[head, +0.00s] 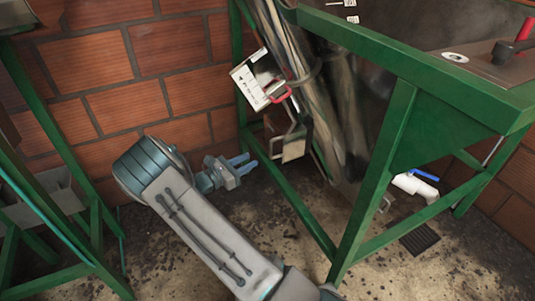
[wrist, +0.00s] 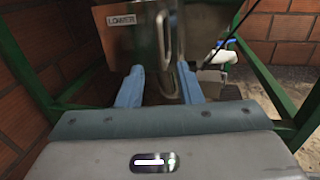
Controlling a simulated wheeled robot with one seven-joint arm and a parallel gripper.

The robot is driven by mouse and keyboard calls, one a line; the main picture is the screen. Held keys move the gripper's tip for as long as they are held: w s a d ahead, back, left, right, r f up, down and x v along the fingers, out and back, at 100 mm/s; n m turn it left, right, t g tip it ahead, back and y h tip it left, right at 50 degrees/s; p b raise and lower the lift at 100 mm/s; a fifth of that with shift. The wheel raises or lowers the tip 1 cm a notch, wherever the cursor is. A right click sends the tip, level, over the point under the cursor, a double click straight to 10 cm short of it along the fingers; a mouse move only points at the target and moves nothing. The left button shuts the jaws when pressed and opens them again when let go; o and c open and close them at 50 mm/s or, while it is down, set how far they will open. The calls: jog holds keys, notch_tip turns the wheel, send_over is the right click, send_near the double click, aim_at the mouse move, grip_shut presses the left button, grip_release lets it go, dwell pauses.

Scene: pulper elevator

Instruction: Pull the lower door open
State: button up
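In the head view the lower door (head: 294,150) is small and low, beside the green frame. My gripper (wrist: 160,75) is open with two blue fingers. It points at the door, with the handle in line with the gap between the fingers. In the head view my gripper (head: 247,162) is left of the door, with a gap between. Nothing is held.
A white labelled box with a red handle (head: 258,88) is above the lower door. A green frame leg (head: 290,200) runs close by my gripper. A brick wall (head: 165,70) stands behind. A white pipe with a blue valve (head: 416,186) is at right. Stained floor lies below.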

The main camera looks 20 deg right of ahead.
jog(key=b+x, duration=0.1)
jog(key=x, duration=0.8)
grip_shut()
